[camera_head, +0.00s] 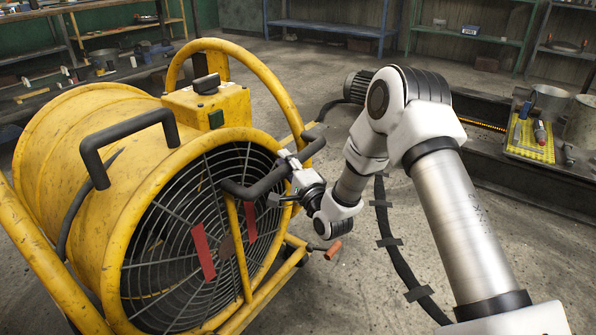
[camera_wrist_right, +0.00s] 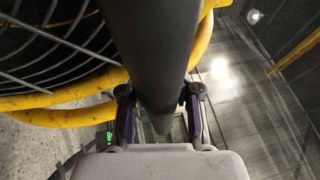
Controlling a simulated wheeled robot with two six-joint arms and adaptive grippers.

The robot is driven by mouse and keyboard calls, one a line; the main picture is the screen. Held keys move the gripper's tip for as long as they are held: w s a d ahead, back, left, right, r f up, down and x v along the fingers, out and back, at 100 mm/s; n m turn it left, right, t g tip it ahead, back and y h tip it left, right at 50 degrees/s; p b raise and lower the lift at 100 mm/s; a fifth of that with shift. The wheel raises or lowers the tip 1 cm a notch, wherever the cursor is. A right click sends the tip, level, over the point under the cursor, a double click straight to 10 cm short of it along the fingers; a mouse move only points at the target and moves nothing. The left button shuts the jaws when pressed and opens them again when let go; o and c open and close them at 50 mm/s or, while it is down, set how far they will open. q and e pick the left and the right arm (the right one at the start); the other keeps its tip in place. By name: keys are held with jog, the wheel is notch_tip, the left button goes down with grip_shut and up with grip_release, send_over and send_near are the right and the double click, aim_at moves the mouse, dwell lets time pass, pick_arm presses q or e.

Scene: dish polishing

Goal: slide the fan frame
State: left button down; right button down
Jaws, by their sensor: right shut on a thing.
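The fan frame (camera_head: 283,91) is a yellow tubular frame around a large yellow drum fan (camera_head: 67,130) with a dark wire grille. A black bar handle (camera_head: 262,184) sticks out at the front of the fan, on its right side. My right gripper (camera_head: 284,178) is at this handle. In the right wrist view the dark handle (camera_wrist_right: 155,50) runs between the two fingers of the right gripper (camera_wrist_right: 160,105), with the yellow tube and grille to its left. The right gripper is shut on the handle. My left gripper is in neither view.
A black cable (camera_head: 393,246) taped to the concrete floor runs right of the fan. A low dark bench (camera_head: 520,182) at the right holds a yellow mat (camera_head: 530,150) and metal pots (camera_head: 550,100). Shelves (camera_head: 330,27) line the back wall. The floor between is open.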

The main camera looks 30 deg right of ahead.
aim_at(266, 157)
jog(key=shift+w+a+f+b, duration=0.15)
jog(key=shift+w+a, duration=0.3)
jog(key=shift+w, duration=0.35)
jog(key=shift+w+a+f+b, duration=0.2)
jog(key=shift+w+a, duration=0.2)
jog(key=shift+w, duration=0.45)
jog(key=shift+w+a+f+b, duration=0.15)
jog(key=shift+w+a, duration=0.3)
jog(key=shift+w, duration=0.35)
jog(key=c, duration=0.9)
grip_release()
jog(key=shift+a, duration=0.1)
jog(key=shift+o, duration=0.3)
jog(key=shift+w, duration=0.15)
jog(key=shift+r, duration=0.1)
jog(key=s+f, duration=0.2)
jog(key=s, duration=1)
jog(key=shift+f, duration=0.1)
